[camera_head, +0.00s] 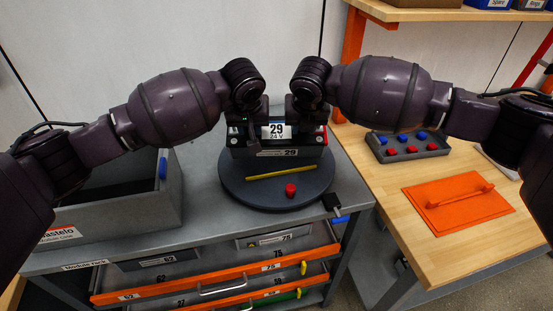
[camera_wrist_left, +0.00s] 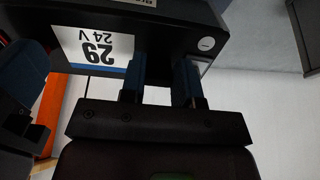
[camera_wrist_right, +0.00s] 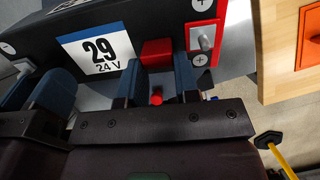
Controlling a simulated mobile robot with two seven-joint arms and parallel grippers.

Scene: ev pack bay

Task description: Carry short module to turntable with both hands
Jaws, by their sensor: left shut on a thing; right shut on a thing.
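The short module (camera_head: 290,150) is a dark box with a white "29 24 V" label, at the back of the round dark turntable (camera_head: 238,191). I cannot tell whether it rests on the disc or hangs just above it. My left gripper (camera_head: 247,122) is shut on the module's left part; the left wrist view shows its fingers (camera_wrist_left: 160,82) at the module's edge near a minus mark. My right gripper (camera_head: 308,120) is shut on its right part; in the right wrist view its fingers (camera_wrist_right: 157,80) are beside a red block near the plus terminal. The fingertips are partly hidden.
A yellow bar (camera_head: 281,172) and a red cap (camera_head: 291,190) lie on the turntable's front. A grey bin (camera_head: 120,215) stands left. On the wooden bench are a tray (camera_head: 408,148) of red and blue caps and an orange handled plate (camera_head: 458,203).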

